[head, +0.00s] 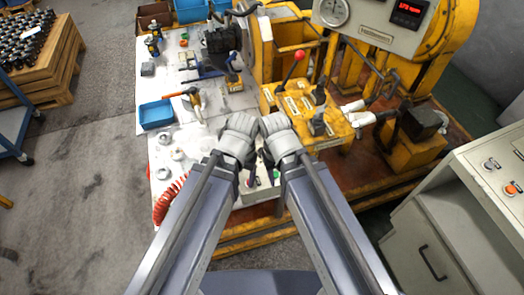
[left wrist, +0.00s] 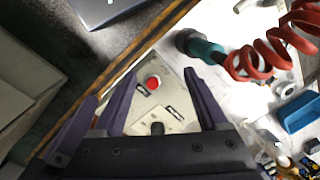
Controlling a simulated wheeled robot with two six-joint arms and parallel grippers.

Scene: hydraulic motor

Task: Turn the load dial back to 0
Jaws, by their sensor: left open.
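A pale control box (head: 262,194) sits at the near edge of the bench, under my two hands in the head view. In the left wrist view its panel (left wrist: 145,106) shows a red button (left wrist: 152,83), a black knob (left wrist: 157,128) and small dark marks. I cannot tell whether this knob is the load dial, and its setting is not readable. My left gripper (left wrist: 150,88) is open and empty, its fingers spread above the panel. In the head view my left gripper (head: 249,180) and right gripper (head: 271,178) are close together over the box; the right one's opening is too small to tell.
A red coiled hose (head: 168,200) hangs at the bench's left edge. A blue tray (head: 156,114), white rings and tools lie on the white bench top. Yellow machinery with a red-knobbed lever (head: 299,56) and a gauge (head: 332,10) stands behind. A grey cabinet (head: 470,215) is at right.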

